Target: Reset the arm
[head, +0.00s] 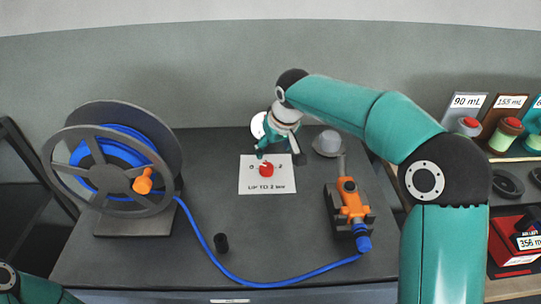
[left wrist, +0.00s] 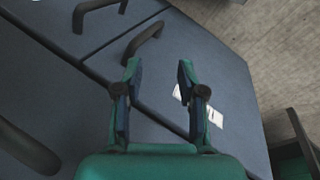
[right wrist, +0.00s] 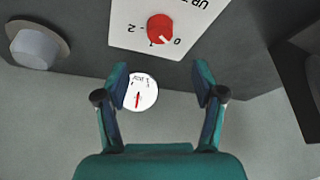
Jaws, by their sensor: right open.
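My right arm reaches in from the right in the head view, over the dark table (head: 130,255). Its gripper (head: 280,156) hangs above the back of the table, just behind a red knob (head: 266,170) on a white placard (head: 250,186). In the right wrist view this gripper (right wrist: 161,78) is open with nothing between its fingers. The knob (right wrist: 160,28) and a white round gauge (right wrist: 141,93) with a red needle lie beyond it. My left gripper (left wrist: 159,66) is open and empty in the left wrist view, over blue-grey drawer fronts (left wrist: 60,85) with dark handles.
A reel (head: 110,160) stands at left. Its blue hose (head: 213,256) crosses the table to an orange tool (head: 350,200) in a dark cradle. Labelled cards (head: 466,103) stand at right.

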